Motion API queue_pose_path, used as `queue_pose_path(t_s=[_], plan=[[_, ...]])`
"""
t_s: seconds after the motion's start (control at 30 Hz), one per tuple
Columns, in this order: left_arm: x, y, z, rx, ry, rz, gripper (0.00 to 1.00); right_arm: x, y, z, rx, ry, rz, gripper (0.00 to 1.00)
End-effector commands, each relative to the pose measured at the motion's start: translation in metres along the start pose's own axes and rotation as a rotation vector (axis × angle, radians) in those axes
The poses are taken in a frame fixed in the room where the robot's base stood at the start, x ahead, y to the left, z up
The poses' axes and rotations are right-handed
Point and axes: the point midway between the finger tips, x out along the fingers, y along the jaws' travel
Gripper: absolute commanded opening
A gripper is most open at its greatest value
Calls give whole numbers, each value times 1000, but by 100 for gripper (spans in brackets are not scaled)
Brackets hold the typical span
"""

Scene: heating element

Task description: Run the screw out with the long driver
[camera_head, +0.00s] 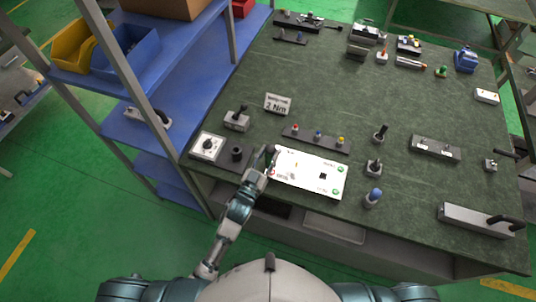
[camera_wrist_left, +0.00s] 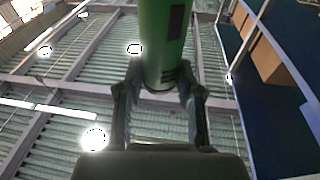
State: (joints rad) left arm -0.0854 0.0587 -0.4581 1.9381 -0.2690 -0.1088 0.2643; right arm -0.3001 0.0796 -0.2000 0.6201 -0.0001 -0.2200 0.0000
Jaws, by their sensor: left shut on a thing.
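My left gripper (camera_head: 266,158) is at the left edge of a white panel (camera_head: 318,185) on the bench. In the left wrist view my left gripper (camera_wrist_left: 160,95) is shut on a thick green cylinder (camera_wrist_left: 163,45) with a dark patch, which looks like a driver handle. In the head view the held tool is mostly hidden by the gripper; its tip cannot be made out. The panel bears a black square, green round marks and small red and orange details. I cannot pick out the screw. My right gripper is not in view.
A white box with a dial (camera_head: 208,146) and a dark cup (camera_head: 237,154) stand left of the gripper. A strip with coloured knobs (camera_head: 316,138) lies behind the panel. A "2 Nm" sign (camera_head: 278,103) stands farther back. A blue shelf rack (camera_head: 150,90) rises at the left.

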Motion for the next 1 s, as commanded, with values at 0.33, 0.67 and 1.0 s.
queue_pose_path(t_s=[0.33, 0.67, 1.0], plan=[[-2, 1, 7, -5, -18, 0, 0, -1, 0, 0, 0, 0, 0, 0], [-2, 1, 7, -6, -20, 0, 0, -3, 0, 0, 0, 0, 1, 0], [-2, 1, 7, -6, -20, 0, 0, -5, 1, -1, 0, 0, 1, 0]])
